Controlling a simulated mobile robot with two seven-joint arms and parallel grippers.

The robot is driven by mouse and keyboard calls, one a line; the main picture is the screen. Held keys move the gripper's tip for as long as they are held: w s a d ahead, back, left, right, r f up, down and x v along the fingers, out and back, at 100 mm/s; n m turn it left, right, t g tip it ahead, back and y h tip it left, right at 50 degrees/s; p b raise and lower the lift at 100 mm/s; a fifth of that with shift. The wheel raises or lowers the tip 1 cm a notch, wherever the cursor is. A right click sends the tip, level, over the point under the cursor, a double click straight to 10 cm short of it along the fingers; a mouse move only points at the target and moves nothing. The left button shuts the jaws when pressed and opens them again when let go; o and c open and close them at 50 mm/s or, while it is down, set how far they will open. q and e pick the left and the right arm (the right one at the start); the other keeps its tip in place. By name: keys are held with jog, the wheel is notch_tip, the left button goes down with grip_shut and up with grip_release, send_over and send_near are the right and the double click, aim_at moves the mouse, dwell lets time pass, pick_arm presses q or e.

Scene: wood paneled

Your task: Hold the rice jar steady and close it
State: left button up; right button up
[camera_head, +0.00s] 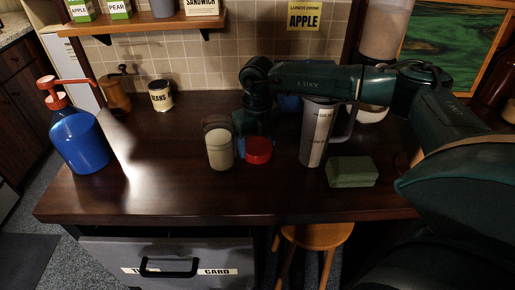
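The rice jar, seemingly the small clear jar with pale contents (219,150), stands upright on the dark wooden counter, near its middle. Its top looks open, with a clear rim above the contents. A round red lid (258,149) is just to its right, apart from the jar's mouth. My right arm reaches in from the right, and my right gripper (250,134) points down just behind and above the red lid. Its fingertips are dark and partly hidden, so I cannot tell whether it touches the lid. My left gripper is not in view.
A tall grey-white pitcher (316,133) and a green block (351,171) stand to the right. A blue pump bottle (78,137), a wooden grinder (116,94) and a beans can (160,95) are at left. The front-left counter (155,190) is clear.

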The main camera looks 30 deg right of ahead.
aim_at(257, 145)
jog(key=c, duration=0.4)
jog(key=shift+r, duration=0.15)
notch_tip(257, 145, up, 18)
jog(key=shift+f+b, duration=0.1)
jog(key=shift+b, duration=1)
